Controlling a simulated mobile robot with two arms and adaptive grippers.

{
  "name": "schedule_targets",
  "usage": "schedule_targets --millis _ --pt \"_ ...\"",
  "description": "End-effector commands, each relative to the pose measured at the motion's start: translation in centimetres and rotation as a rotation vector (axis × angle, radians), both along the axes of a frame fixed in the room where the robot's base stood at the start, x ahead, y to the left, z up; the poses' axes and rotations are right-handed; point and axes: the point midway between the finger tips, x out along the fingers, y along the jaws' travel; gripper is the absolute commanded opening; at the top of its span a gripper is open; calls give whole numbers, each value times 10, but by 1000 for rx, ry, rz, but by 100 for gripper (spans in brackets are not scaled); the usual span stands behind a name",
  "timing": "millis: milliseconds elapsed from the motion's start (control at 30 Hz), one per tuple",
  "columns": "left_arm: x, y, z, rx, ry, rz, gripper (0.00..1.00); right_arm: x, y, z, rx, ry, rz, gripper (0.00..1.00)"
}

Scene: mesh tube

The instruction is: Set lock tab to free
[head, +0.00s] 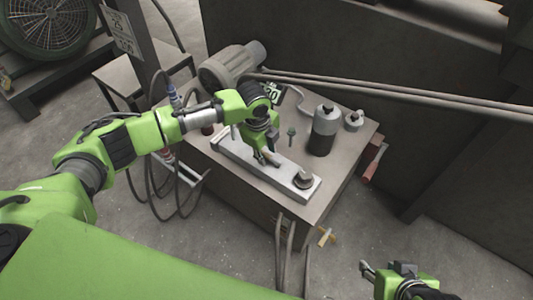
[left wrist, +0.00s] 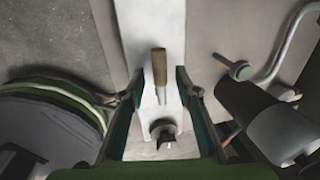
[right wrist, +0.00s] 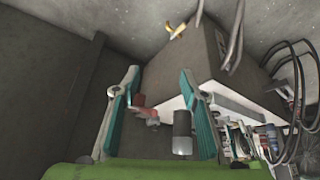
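A pale metal bar (head: 240,152) lies on top of the grey cabinet (head: 335,170); it also fills the middle of the left wrist view (left wrist: 150,30). A small brass-coloured tab (left wrist: 159,64) with a thin silver shank stands out on the bar; it may be the lock tab. A round grey knob (head: 303,180) sits at the bar's near right end. My left gripper (head: 263,156) is over the bar. In the left wrist view its fingers (left wrist: 158,82) are apart on either side of the tab's shank, with visible gaps. My right gripper (head: 372,276) is open and empty, low at the right.
A dark canister (head: 323,132), a smaller capped pot (head: 354,120) and a green-topped pin (head: 291,134) stand on the cabinet behind the bar. A motor (head: 227,66) is at the back left. A red handle (head: 374,164) sticks out at the right side. Long pipes (head: 400,90) cross behind.

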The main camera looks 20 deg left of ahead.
Motion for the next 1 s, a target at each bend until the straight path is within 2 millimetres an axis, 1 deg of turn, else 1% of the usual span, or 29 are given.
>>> schedule_targets --millis 300,333,367,400,433,667,767,867,1000 --pt "0 0 -2 0 0 -1 30 3 1 1 3 -14 1 40" --pt "0 0 -2 0 0 -1 25 3 1 1 3 -14 1 40" --pt "0 0 -2 0 0 -1 17 3 1 1 3 -14 1 40" --pt "0 0 -1 0 0 -1 7 3 1 1 3 -14 1 40" --pt "0 0 -1 0 0 -1 0 3 1 1 3 -14 1 40" --pt "0 0 -1 0 0 0 0 3 1 2 2 -12 0 40" --pt "0 0 -1 1 1 4 0 0 0 1 -1 3 0 40" --pt "-1 0 0 1 1 13 0 -18 -5 -5 -14 73 -5 40" --pt "-2 0 1 0 1 38 0 -47 -13 -9 -37 187 -15 40"
